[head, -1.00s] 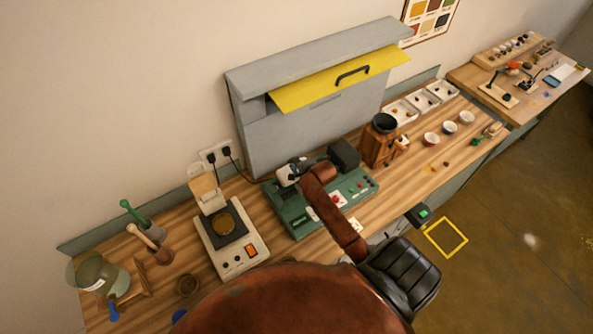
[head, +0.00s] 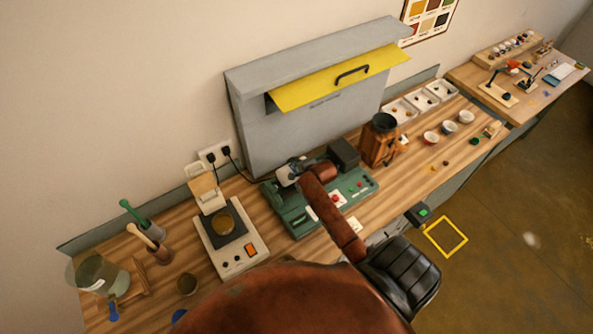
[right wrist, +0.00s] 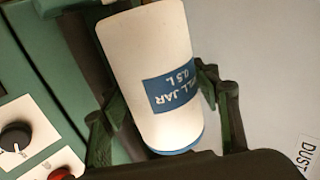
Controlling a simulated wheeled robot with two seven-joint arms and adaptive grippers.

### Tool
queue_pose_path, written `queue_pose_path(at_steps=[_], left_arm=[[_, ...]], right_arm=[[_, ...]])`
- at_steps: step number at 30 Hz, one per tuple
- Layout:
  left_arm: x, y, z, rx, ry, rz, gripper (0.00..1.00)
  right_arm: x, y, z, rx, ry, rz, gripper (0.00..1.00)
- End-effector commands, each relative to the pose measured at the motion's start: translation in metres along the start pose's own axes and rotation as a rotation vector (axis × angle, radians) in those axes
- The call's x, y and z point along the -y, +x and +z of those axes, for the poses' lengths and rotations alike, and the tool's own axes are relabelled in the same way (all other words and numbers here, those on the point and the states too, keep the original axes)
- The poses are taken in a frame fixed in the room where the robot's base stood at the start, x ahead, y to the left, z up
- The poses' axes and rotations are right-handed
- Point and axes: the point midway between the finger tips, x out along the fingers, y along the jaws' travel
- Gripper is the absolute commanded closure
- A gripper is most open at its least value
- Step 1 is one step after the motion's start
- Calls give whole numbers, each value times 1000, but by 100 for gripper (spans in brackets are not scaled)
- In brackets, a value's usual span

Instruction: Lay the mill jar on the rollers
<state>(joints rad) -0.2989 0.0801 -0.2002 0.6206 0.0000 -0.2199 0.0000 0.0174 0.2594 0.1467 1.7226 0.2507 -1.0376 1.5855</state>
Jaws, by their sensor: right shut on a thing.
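The mill jar (right wrist: 150,45) is a white cylinder with a blue label and a blue end. In the right wrist view it sits between the dark fingers of my right gripper (right wrist: 166,98), which is shut on it. In the head view my right gripper (head: 290,172) and the jar are over the left part of the green mill machine (head: 296,216), small and partly covered by my arm. The rollers are hard to make out; a dark strip (right wrist: 88,55) beside the jar may be one. I cannot tell whether the jar touches them. My left gripper is not in view.
A dark box (head: 344,152) stands at the mill's back right. A grey hood (head: 305,130) with a yellow front stands behind. The mill's panel has a black knob (right wrist: 15,137).

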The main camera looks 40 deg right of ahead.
Motion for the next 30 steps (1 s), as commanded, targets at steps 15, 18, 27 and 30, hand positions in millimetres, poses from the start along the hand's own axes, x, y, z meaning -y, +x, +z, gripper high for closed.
queue_pose_path(at_steps=[15,18,27,30], left_arm=[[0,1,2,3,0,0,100],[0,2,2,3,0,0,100],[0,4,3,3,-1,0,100],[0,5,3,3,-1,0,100]], right_arm=[[0,2,0,-1,-1,-5,83],[-2,4,0,-1,0,-5,83],[-8,10,0,-1,-1,-4,83],[-10,12,0,-1,-1,-4,83]])
